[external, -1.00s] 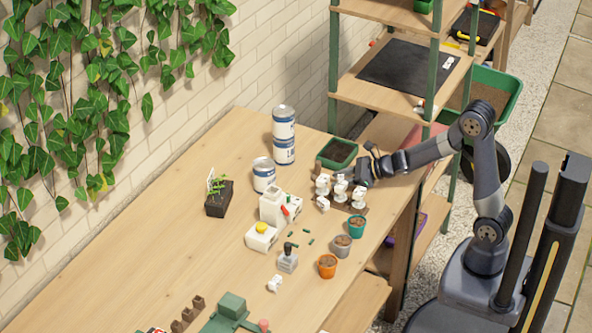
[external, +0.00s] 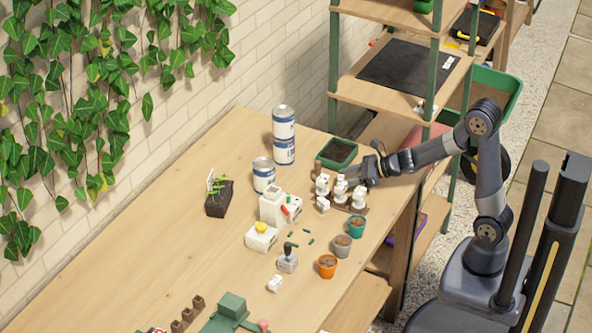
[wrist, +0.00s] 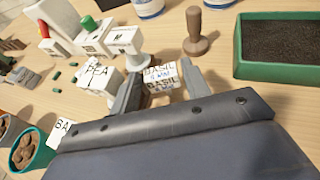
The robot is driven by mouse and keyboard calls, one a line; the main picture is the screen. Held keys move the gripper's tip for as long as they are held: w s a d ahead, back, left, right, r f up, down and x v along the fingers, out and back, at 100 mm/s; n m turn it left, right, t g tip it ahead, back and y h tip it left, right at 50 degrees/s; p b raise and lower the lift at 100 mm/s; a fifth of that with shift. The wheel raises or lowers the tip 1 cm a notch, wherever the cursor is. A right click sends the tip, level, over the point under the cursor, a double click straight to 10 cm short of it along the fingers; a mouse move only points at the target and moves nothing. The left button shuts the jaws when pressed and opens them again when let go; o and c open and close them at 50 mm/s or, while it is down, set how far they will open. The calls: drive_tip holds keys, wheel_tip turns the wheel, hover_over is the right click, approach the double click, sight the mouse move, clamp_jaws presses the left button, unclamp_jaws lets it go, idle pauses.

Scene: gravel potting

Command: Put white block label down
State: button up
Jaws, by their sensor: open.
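A white block label (wrist: 160,78) with "BASIL" lettering lies between the two fingers of my gripper (wrist: 160,88) in the wrist view. The fingers are open on either side of it. Whether either touches it is hard to tell. In the external view my gripper (external: 371,168) is at the right end of a cluster of white blocks (external: 323,184) on the bench. A brown piece (external: 350,208) shows under the cluster. Other white blocks stand near: one lettered "BEA" (wrist: 98,76), one with "M" (wrist: 122,38), and one partly hidden by my gripper body (wrist: 64,130).
A green soil tray (external: 338,153) stands just behind my gripper. A wooden peg-like tool (wrist: 197,35) is beyond the fingers. Teal (external: 357,226), grey (external: 342,245) and orange (external: 327,267) pots line the front edge. Cans (external: 284,140) stand behind.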

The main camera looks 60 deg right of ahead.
drive_tip(key=p+v, duration=0.2)
drive_tip(key=v, duration=0.8)
drive_tip(key=o, duration=0.6)
drive_tip(key=shift+o, duration=0.7)
drive_tip(key=shift+w+d+r, duration=0.15)
drive_tip(key=shift+d+r, duration=0.05)
drive_tip(key=shift+r, duration=0.05)
drive_tip(key=o, duration=0.3)
drive_tip(key=a, duration=0.1)
drive_tip(key=a+r, duration=0.1)
drive_tip(key=a, duration=0.1)
drive_tip(key=shift+w+r+y, duration=0.1)
drive_tip(key=shift+r+y, duration=0.1)
drive_tip(key=shift+y, duration=0.1)
drive_tip(key=shift+o, duration=0.8)
drive_tip(key=s+a+n+g+y, duration=0.1)
drive_tip(key=s+a, duration=0.4)
drive_tip(key=a, duration=0.9)
drive_tip(key=shift+s+a+n+g, duration=0.2)
drive_tip(key=shift+a+n+g, duration=0.2)
drive_tip(key=shift+n+g, duration=0.4)
drive_tip(key=s+a+r+n+y, duration=0.2)
drive_tip(key=s+a+r+y, duration=0.15)
drive_tip(key=s+a, duration=0.85)
drive_tip(key=b+x, duration=0.5)
drive_tip(key=x, duration=0.5)
drive_tip(key=shift+w+r+h, duration=0.2)
drive_tip(key=shift+w+h, duration=0.15)
drive_tip(key=shift+w, duration=0.2)
